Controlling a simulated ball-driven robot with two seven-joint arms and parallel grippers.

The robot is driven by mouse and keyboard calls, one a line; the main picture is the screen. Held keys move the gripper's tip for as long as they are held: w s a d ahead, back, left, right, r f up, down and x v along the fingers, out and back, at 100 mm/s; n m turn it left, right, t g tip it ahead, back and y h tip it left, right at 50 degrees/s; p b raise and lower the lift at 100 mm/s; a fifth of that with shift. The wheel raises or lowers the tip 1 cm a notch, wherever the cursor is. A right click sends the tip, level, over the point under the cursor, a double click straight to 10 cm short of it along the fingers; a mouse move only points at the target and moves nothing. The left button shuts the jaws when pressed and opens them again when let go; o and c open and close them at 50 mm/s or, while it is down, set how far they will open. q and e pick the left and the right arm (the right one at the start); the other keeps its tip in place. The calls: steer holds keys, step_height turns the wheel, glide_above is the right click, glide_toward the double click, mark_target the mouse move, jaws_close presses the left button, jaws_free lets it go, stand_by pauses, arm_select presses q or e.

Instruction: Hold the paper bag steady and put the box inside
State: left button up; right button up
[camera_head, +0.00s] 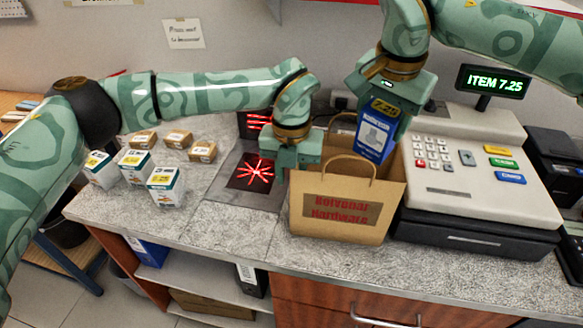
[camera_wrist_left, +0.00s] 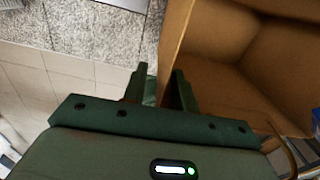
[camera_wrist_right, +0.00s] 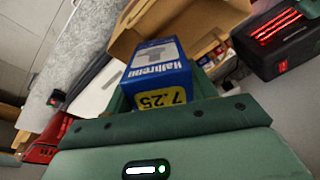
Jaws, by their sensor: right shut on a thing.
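The brown paper bag (camera_head: 348,232) stands upright and open on the counter, its handles up. Its open inside shows in the left wrist view (camera_wrist_left: 268,60). The blue and white box (camera_head: 374,137), with a yellow 7.25 label, is above the bag's right rear part, tilted. My right gripper (camera_head: 384,100) is shut on the box, which also shows in the right wrist view (camera_wrist_right: 160,70). My left gripper (camera_head: 291,170) is at the bag's left rim. In the left wrist view its fingers (camera_wrist_left: 160,78) stand a little apart with the bag's wall edge between them.
A cash register (camera_head: 460,150) stands close on the bag's right. A scanner plate with red lines (camera_head: 250,172) lies to the left. Several white boxes (camera_head: 166,190) and small brown boxes (camera_head: 203,152) stand further left. The counter's front strip is clear.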

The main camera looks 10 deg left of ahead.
mark_target(367, 179)
arm_select(q)
steer(key=shift+c, duration=0.3)
jaws_close()
arm_select(e)
steer(key=shift+s+f+x, duration=0.1)
steer(key=shift+s+x, duration=0.4)
steer(key=shift+x, duration=1.9)
steer(key=shift+s+f+x, duration=0.1)
steer(key=shift+s+x, duration=0.4)
steer(key=shift+x, duration=1.9)
steer(key=shift+s+f+x, duration=0.1)
steer(key=shift+s+x, duration=0.4)
steer(key=shift+x, duration=1.9)
steer(key=o, duration=1.2)
steer(key=shift+d, duration=0.1)
